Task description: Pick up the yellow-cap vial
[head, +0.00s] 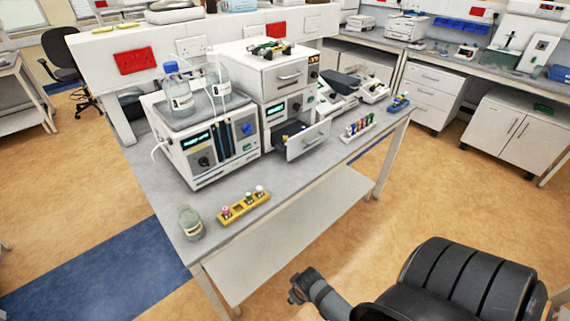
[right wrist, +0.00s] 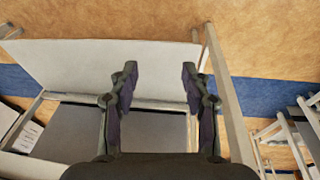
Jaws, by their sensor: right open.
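A yellow rack (head: 236,208) with several small vials stands near the front edge of the grey bench. I make out a pink cap (head: 225,210) and pale caps (head: 259,189) in it; no yellow cap is clear at this size. My right gripper (head: 299,288) is low at the bottom of the head view, in front of the bench and well apart from the rack. In the right wrist view its two dark fingers (right wrist: 158,85) are spread with nothing between them. My left gripper is not in view.
A glass bottle (head: 191,223) stands left of the yellow rack. Behind are a white instrument (head: 190,160) with bottles on top and an open drawer (head: 308,140). A rack of coloured tubes (head: 358,126) stands farther right. Bare bench top lies between the racks.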

